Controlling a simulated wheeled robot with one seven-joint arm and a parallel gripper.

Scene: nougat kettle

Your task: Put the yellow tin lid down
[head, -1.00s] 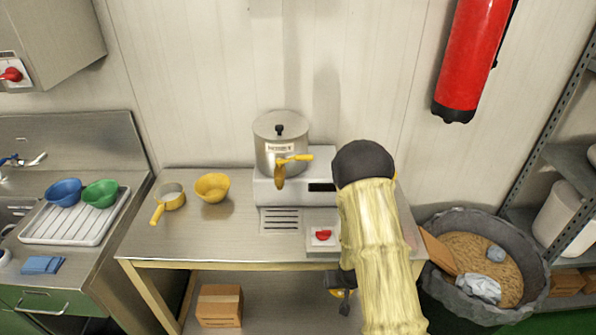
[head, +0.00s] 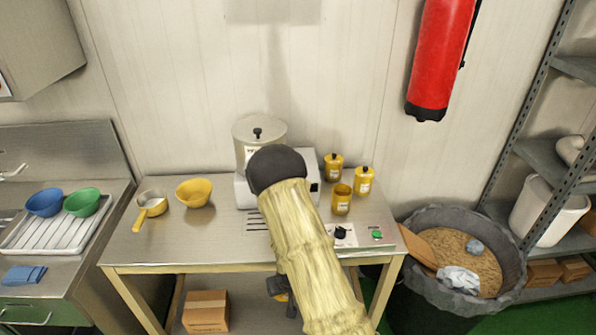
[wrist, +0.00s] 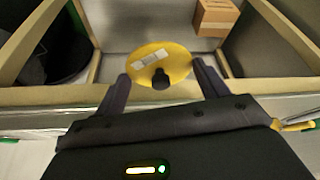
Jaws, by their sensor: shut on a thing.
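The yellow tin lid (wrist: 160,62) is round, with a black knob and a pale label strip. In the head view my gripper (head: 282,287) is mostly hidden behind my arm, low in front of the table's front edge, with a bit of yellow showing. An open yellow tin (head: 341,200) stands on the table (head: 180,240). Two lidded yellow tins stand behind it, a left one (head: 333,168) and a right one (head: 364,181).
A kettle (head: 259,130) stands at the back, partly hidden by my arm. A yellow-handled pan (head: 151,204) and a yellow bowl (head: 194,193) are on the left, with bare tabletop in front. A black knob (head: 341,233) and green button (head: 377,235) are at the front right.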

